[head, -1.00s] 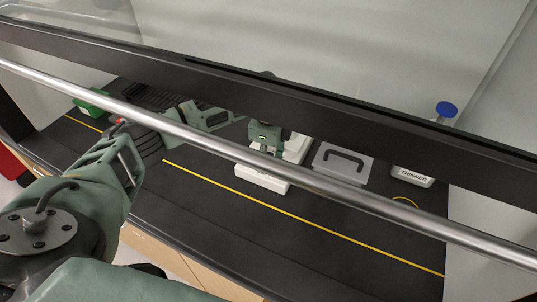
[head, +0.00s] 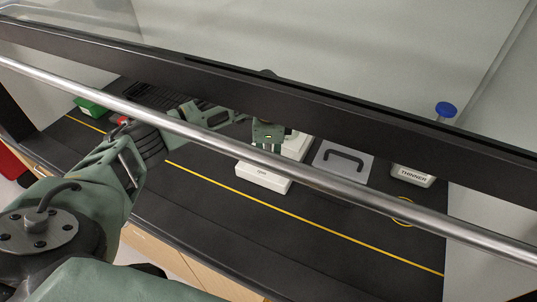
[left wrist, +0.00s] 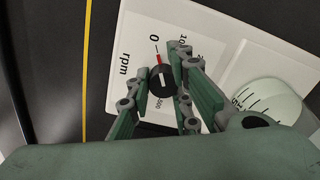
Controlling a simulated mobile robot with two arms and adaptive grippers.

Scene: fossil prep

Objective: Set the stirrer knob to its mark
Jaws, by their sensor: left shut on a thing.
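The stirrer (head: 262,179) is a white unit on the dark bench in the head view, partly hidden by the steel bar and my gripper. The left wrist view shows its white panel (left wrist: 132,52) with "rpm", a 0 and higher numbers, and a red mark (left wrist: 158,59) beside the 0. The black knob (left wrist: 160,82) has a short white line, which does not appear lined up with the red mark. My left gripper (left wrist: 160,92) is shut on the knob, a finger on each side. It also shows above the stirrer in the head view (head: 267,147). My right gripper is out of view.
A steel bar (head: 400,208) and dark sash frame (head: 330,107) cross in front. A green box (head: 88,108) stands far left. The front bench is clear.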

